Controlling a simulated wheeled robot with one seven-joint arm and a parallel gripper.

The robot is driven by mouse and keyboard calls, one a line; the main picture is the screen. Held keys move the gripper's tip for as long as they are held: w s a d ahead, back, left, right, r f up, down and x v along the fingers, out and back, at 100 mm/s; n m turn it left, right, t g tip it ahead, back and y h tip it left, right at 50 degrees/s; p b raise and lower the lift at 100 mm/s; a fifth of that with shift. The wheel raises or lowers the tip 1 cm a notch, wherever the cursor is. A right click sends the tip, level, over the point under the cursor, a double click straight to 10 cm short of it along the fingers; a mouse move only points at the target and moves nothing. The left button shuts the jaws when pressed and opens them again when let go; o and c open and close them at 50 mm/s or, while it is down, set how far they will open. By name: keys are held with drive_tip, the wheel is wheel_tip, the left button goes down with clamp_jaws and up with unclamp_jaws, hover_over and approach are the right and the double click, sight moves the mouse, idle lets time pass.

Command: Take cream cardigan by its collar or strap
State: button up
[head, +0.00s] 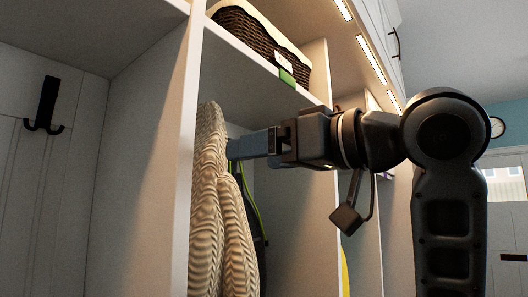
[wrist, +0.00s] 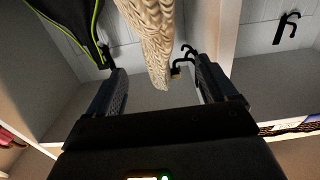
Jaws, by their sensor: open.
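The cream cardigan (head: 208,205), a wavy ribbed knit, hangs in a cubby of the white locker unit in the head view. In the wrist view the cardigan (wrist: 152,38) comes down from the top edge, its narrow end between my two fingers. My gripper (head: 238,147) reaches in from the right at the cardigan's upper part. In the wrist view my gripper (wrist: 159,75) is open, with a gap between each finger and the knit. A black hook (wrist: 186,55) shows beside the cardigan, near one finger. The collar or strap itself cannot be made out clearly.
A black item with lime-green edging (head: 254,205) hangs behind the cardigan; it also shows in the wrist view (wrist: 72,28). A white divider (head: 189,130) stands left of the cardigan. A wicker basket (head: 255,47) sits on the shelf above. An empty hook (head: 44,108) is far left.

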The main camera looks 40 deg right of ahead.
sight(213, 146)
drive_tip(key=shift+b+x, duration=0.45)
drive_tip(key=shift+x, duration=5.45)
drive_tip(key=c, duration=1.5)
drive_tip(key=shift+r+p, duration=0.9)
drive_tip(key=shift+r, duration=0.55)
drive_tip(key=shift+d, duration=0.15)
drive_tip(key=shift+w+d, duration=0.4)
drive_tip(key=shift+d, duration=0.85)
drive_tip(key=shift+w+d, duration=0.4)
drive_tip(key=shift+d, duration=0.8)
drive_tip(key=shift+w+d, duration=0.4)
drive_tip(key=shift+d, duration=0.85)
